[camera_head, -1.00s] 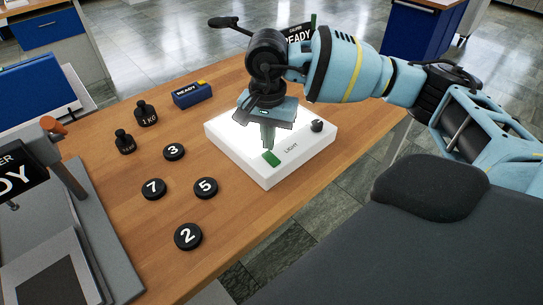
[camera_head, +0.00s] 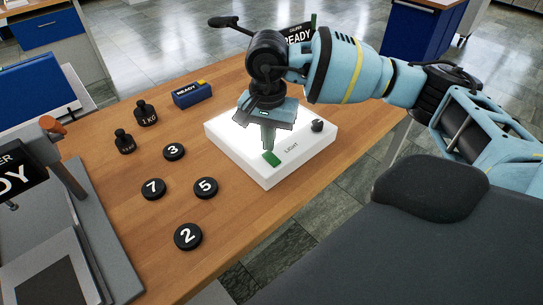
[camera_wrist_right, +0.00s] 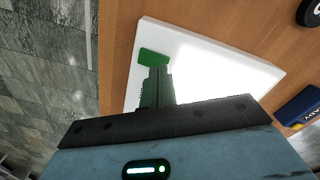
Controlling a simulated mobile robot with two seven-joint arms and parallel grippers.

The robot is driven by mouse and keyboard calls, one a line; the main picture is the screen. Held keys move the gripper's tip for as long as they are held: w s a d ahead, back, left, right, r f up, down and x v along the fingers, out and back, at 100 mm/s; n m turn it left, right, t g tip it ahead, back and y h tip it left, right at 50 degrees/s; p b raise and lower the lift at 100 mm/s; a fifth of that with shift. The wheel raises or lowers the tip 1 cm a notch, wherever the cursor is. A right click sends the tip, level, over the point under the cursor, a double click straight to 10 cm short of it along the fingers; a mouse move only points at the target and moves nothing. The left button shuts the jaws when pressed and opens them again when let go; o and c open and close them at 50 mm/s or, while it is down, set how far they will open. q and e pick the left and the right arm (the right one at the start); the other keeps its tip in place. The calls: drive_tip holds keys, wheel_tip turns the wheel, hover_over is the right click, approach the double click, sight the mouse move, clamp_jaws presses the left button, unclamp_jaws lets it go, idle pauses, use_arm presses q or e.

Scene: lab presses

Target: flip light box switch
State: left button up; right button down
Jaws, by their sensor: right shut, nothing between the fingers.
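The white light box (camera_head: 305,152) lies on the wooden table, with "LIGHT" printed on its top and a bright panel. Its green switch (camera_head: 271,158) sits near the front edge, and a black knob (camera_head: 317,126) is near its right corner. My right gripper (camera_head: 267,148) points down over the box, shut and empty, its tips right at the green switch. In the right wrist view the shut fingers (camera_wrist_right: 153,75) reach to the green switch (camera_wrist_right: 154,57); whether they touch it I cannot tell. My left gripper is not in view.
Black numbered discs (camera_head: 188,236) lie left of the box. Two black weights (camera_head: 146,114) and a blue "READY" device (camera_head: 191,94) stand behind them. A grey press (camera_head: 95,240) fills the left front. The table's front edge is close to the box.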

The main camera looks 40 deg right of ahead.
sight(271, 159)
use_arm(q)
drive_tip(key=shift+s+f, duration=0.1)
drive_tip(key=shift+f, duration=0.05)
use_arm(e)
drive_tip(key=shift+f, duration=0.25)
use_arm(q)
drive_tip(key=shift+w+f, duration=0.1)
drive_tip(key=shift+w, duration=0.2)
use_arm(e)
drive_tip(key=shift+f, duration=0.3)
use_arm(q)
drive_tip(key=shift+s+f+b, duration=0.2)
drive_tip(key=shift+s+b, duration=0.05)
drive_tip(key=shift+b, duration=0.1)
use_arm(e)
drive_tip(key=shift+f, duration=0.25)
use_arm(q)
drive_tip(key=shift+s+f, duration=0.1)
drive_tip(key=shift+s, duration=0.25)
use_arm(e)
drive_tip(key=shift+f, duration=0.15)
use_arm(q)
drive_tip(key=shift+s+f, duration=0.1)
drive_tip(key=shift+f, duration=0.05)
use_arm(e)
drive_tip(key=shift+f, duration=0.2)
